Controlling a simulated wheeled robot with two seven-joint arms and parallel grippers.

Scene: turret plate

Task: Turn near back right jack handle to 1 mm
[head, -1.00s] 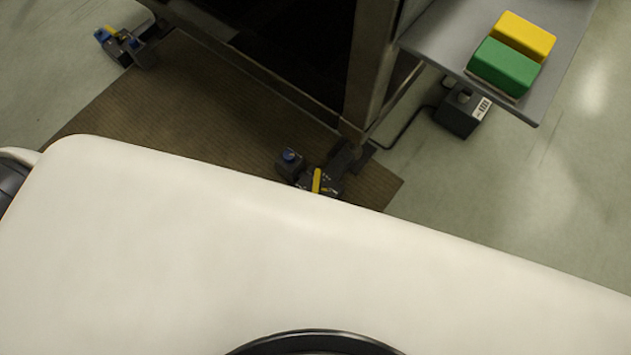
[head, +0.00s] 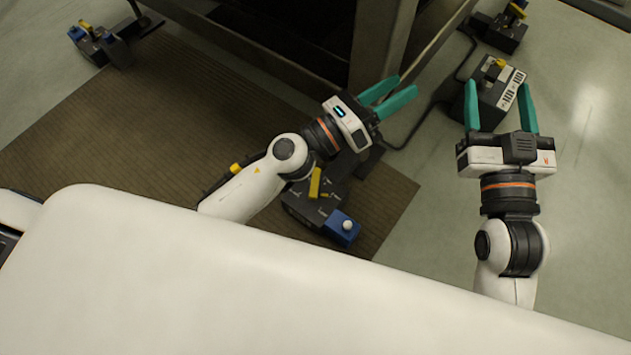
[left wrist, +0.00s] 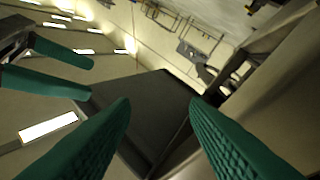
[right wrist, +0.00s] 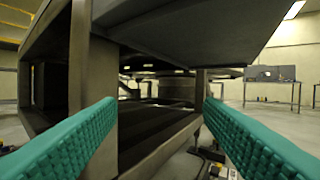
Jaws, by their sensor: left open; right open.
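In the head view, a dark jack (head: 297,205) with a yellow handle (head: 315,182) and a blue block topped by a white knob (head: 342,226) sits on the brown mat by the frame's near leg. My left forearm hides part of it. Other jacks stand at the far left (head: 100,46) and upper right (head: 500,32). I cannot tell which one the task means. My left gripper (head: 404,86) is open and empty, above and beyond the near jack. My right gripper (head: 497,84) is open and empty, farther right over the floor.
The dark steel frame (head: 384,45) fills the top middle. A box (head: 502,90) with a white label and yellow top lies between my right fingers in the picture, its cable (head: 432,112) running left. Pale floor (head: 590,200) at right is clear. My white body covers the bottom.

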